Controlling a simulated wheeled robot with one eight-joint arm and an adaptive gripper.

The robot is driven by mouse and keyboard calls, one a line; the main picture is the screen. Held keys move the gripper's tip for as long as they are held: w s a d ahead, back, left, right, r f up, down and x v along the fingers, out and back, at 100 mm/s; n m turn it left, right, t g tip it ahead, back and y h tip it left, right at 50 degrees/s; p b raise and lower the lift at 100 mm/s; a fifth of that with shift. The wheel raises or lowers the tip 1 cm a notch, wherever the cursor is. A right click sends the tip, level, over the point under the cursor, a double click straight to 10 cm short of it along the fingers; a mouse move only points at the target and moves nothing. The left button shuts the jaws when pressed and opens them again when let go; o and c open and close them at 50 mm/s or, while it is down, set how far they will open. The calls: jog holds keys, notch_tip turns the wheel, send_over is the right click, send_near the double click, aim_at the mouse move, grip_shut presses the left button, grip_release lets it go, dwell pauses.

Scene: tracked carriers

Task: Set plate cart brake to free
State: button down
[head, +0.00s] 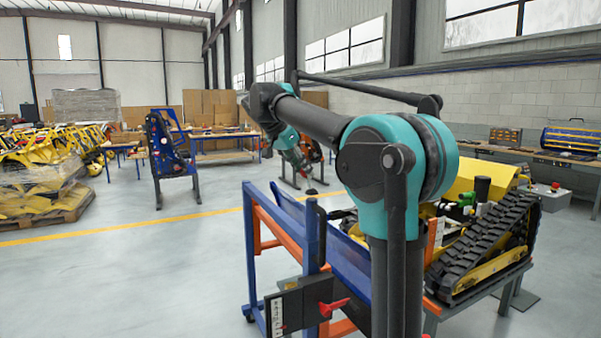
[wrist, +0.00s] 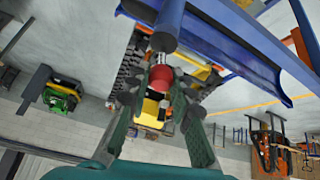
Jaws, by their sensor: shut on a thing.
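The plate cart (head: 251,225) stands in front of me in the head view, with a blue and orange frame and a blue plate (head: 347,262). A dark box with a white label and a red lever (head: 333,307) sits at its near end. In the wrist view, my gripper (wrist: 160,80) is shut on a red knob (wrist: 160,75). The knob sits on a short metal stem below a dark blue cylinder (wrist: 168,25). The blue plate runs beside it. In the head view, my gripper (head: 305,168) is small, and its grip cannot be made out. I cannot tell the brake's setting.
A tracked carrier (head: 480,250) with black tracks and yellow body stands on a bench right of the cart. A blue stand (head: 168,155) is farther back left. Wrapped yellow parts on a pallet (head: 42,185) lie at left. The floor left of the cart is clear.

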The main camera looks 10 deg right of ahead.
jog(key=d+y, duration=0.1)
jog(key=d+g+y, duration=0.1)
jog(key=y, duration=0.1)
jog(key=w+d+y, duration=0.1)
jog(key=shift+w+d+r, duration=0.1)
jog(key=shift+d+r, duration=0.2)
jog(key=shift+w+d+f+g+y, duration=0.2)
jog(key=shift+d+g+y, duration=0.25)
jog(key=shift+y, duration=0.5)
jog(key=shift+w+d+f+g+y, duration=0.2)
jog(key=shift+d+g+y, duration=0.1)
jog(key=shift+d+y, duration=0.5)
jog(key=shift+w+d+f+g+y, duration=0.2)
jog(key=shift+d+g+y, duration=0.2)
jog(key=shift+y, duration=0.65)
jog(key=shift+d, duration=0.1)
jog(key=c, duration=1.3)
grip_release()
jog(key=shift+v, duration=5.95)
